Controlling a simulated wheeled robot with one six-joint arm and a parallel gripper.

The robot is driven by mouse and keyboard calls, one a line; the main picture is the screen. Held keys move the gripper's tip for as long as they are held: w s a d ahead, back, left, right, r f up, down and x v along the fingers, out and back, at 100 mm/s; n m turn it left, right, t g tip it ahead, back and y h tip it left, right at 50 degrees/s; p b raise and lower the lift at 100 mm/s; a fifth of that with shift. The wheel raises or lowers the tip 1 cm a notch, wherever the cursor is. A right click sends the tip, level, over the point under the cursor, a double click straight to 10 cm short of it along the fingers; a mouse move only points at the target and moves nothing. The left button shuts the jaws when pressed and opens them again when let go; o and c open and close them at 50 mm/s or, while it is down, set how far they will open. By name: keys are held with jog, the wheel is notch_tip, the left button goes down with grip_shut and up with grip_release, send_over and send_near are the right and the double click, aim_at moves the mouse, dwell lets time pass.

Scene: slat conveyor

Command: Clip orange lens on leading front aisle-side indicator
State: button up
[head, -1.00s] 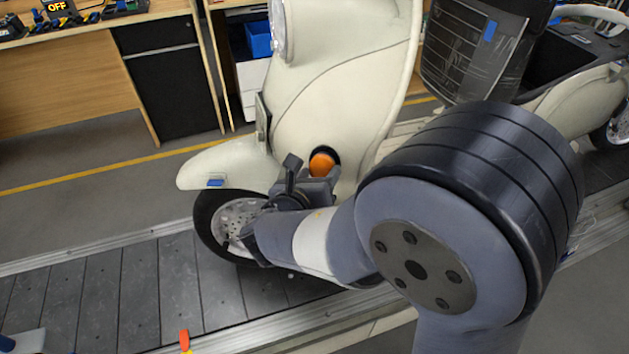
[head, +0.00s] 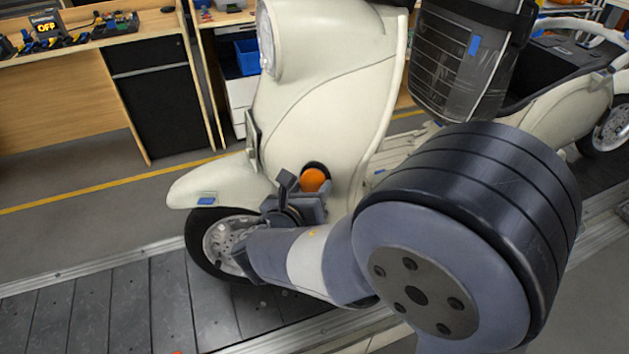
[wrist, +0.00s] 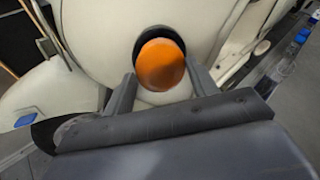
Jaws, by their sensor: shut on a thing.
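The orange lens (head: 314,180) is a small rounded dome at the front of the cream scooter (head: 320,110), just above and behind the front wheel. My gripper (head: 303,196) is shut on the lens. In the wrist view the lens (wrist: 160,66) shows at the tips of my two grey fingers (wrist: 162,84). It lies over the dark round indicator seat (wrist: 138,46) on the cream panel, whose rim shows at the lens's upper left. I cannot tell whether the lens touches the seat or is fully set in it.
The scooter stands on a dark slat conveyor (head: 130,310) with metal edge rails. Its front fender (head: 215,183) and wheel (head: 222,245) are close to my gripper's left. Another cream scooter (head: 570,115) stands behind at right. Wooden workbenches (head: 60,90) line the back.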

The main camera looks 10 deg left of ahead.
jog(key=shift+w, duration=0.1)
jog(key=shift+w, duration=0.15)
jog(key=o, duration=1.1)
jog(key=shift+c, duration=0.2)
jog(key=v, duration=1)
jog(key=shift+s+b, duration=0.4)
jog(key=shift+w, duration=0.15)
jog(key=x, duration=1)
jog(key=shift+w+p, duration=0.3)
jog(key=shift+p, duration=0.1)
jog(key=shift+s, duration=0.3)
